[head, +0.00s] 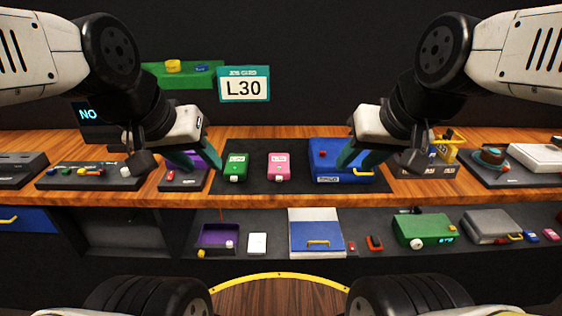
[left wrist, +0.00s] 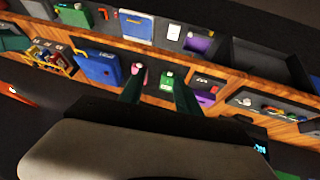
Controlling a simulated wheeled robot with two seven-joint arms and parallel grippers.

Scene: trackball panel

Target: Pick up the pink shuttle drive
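The pink shuttle drive (head: 279,166) is a small pink box with a pale label, lying on the dark mat on the upper wooden shelf. It also shows in the left wrist view (left wrist: 139,72), partly covered by a finger. A green drive (head: 236,166) lies just left of it. My left gripper (head: 196,157) is open and empty, left of the pink drive and apart from it; its two teal fingers stand apart in the left wrist view (left wrist: 158,85). My right gripper (head: 360,156) appears open and empty, over the blue box on the right.
A blue box (head: 330,153) with a yellow handle stands right of the pink drive. A purple device (head: 207,158) is partly hidden behind my left fingers. The lower shelf holds a purple tray (head: 213,240), a blue-and-white case (head: 316,226) and a green box (head: 421,229). A sign (head: 243,87) reads L30.

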